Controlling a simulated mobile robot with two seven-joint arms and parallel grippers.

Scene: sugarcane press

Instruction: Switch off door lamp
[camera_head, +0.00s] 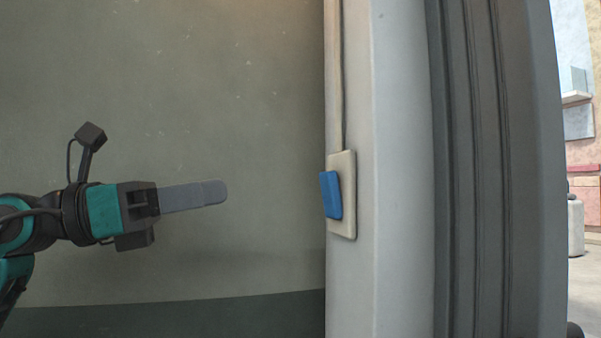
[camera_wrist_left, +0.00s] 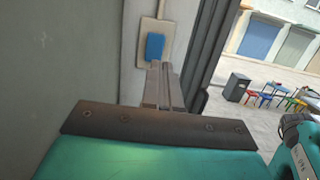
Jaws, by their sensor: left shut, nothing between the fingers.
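A light switch with a blue rocker (camera_head: 331,195) on a cream plate (camera_head: 348,212) is fixed to the edge of the wall beside the door frame. The lamp itself is not in view. My left gripper (camera_head: 222,192) is shut and empty, pointing right toward the switch, with a clear gap between its fingertips and the rocker in the head view. In the left wrist view the blue rocker (camera_wrist_left: 155,46) shows just beyond the tips of the shut left gripper (camera_wrist_left: 160,68). My right gripper is not in view.
A cream conduit (camera_head: 338,80) runs up from the switch plate. A dark grey door frame (camera_head: 490,170) stands to the right. Outside, the left wrist view shows a grey bin (camera_wrist_left: 237,87) and small tables with coloured stools (camera_wrist_left: 265,99).

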